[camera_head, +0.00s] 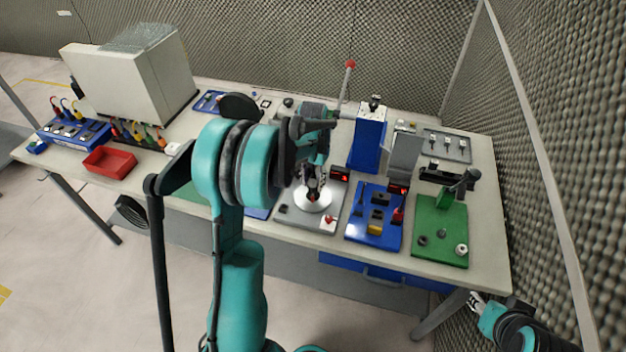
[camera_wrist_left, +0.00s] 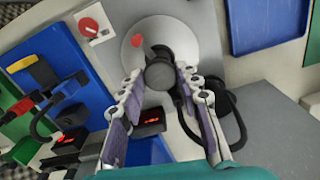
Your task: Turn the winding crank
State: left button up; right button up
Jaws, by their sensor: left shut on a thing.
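The winding crank (camera_head: 313,199) is a pale round disc on a grey plate near the table's front edge. In the left wrist view the disc (camera_wrist_left: 134,58) carries a red mark and a dark, round knob (camera_wrist_left: 160,73). My left gripper (camera_head: 314,178) reaches down over the disc. Its fingers (camera_wrist_left: 160,82) are shut on the dark knob, one on each side. My left arm hides part of the crank's surroundings in the head view. My right gripper (camera_head: 476,302) hangs low at the right, off the table; its opening is unclear.
Right of the crank stand a blue panel (camera_head: 366,228) with several parts and a green board (camera_head: 428,243). A blue block (camera_head: 367,140) and a red-tipped lever (camera_head: 347,80) stand behind. A red tray (camera_head: 109,162) lies left. A foam wall (camera_head: 560,130) is close on the right.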

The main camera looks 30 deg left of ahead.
aim_at(313, 183)
pick_arm(q)
jog(key=shift+n, duration=1.5)
jog(key=o, duration=1.2)
jog(key=shift+c, duration=0.2)
notch_tip(313, 183, up, 12)
